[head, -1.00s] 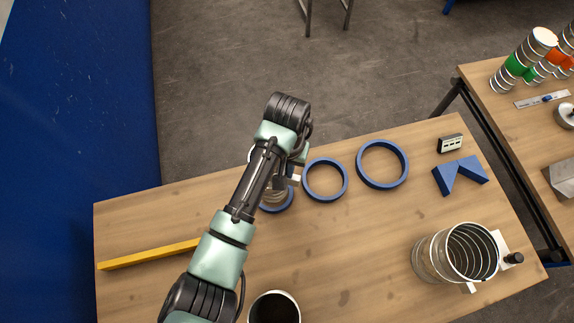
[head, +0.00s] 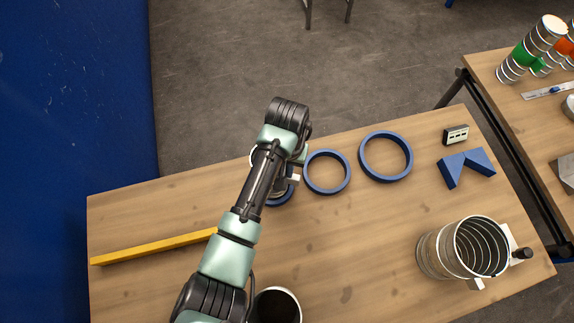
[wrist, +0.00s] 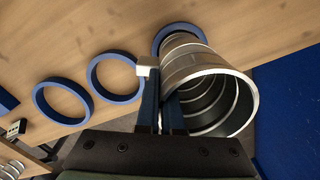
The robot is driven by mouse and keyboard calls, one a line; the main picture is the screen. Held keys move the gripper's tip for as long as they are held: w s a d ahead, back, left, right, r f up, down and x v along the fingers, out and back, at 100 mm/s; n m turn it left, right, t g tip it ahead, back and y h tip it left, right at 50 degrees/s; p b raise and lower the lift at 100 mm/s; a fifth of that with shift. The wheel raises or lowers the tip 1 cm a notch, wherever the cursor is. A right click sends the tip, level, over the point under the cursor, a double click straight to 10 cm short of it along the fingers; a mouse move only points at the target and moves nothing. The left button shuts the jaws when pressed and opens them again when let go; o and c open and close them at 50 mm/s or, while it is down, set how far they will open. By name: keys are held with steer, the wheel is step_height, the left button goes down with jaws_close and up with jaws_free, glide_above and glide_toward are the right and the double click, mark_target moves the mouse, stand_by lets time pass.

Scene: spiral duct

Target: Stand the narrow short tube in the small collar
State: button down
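The narrow short tube (wrist: 197,62) is a ribbed silver metal cylinder; in the wrist view its open near rim faces me. My gripper (wrist: 160,88) has one blue finger outside the tube's wall and one inside, pinching the wall. In the head view my gripper (head: 288,178) and arm hide most of the tube. The small collar (head: 283,201) is a blue ring on the table, partly hidden under my gripper. In the wrist view its arc (wrist: 160,40) shows around the tube's far end. I cannot tell whether the tube is fully seated in it.
A middle blue ring (head: 327,188) and a larger one (head: 362,170) lie to the right. A blue V-block (head: 466,168), a wide ribbed tube (head: 436,255) and a dark-mouthed cylinder (head: 276,306) are on the table. A yellow bar (head: 150,247) lies left. The front middle is clear.

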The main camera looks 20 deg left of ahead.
steer(key=shift+f, duration=0.25)
steer(key=c, duration=1)
jaws_free()
step_height(320, 180, up, 12)
steer(key=shift+r, duration=0.55)
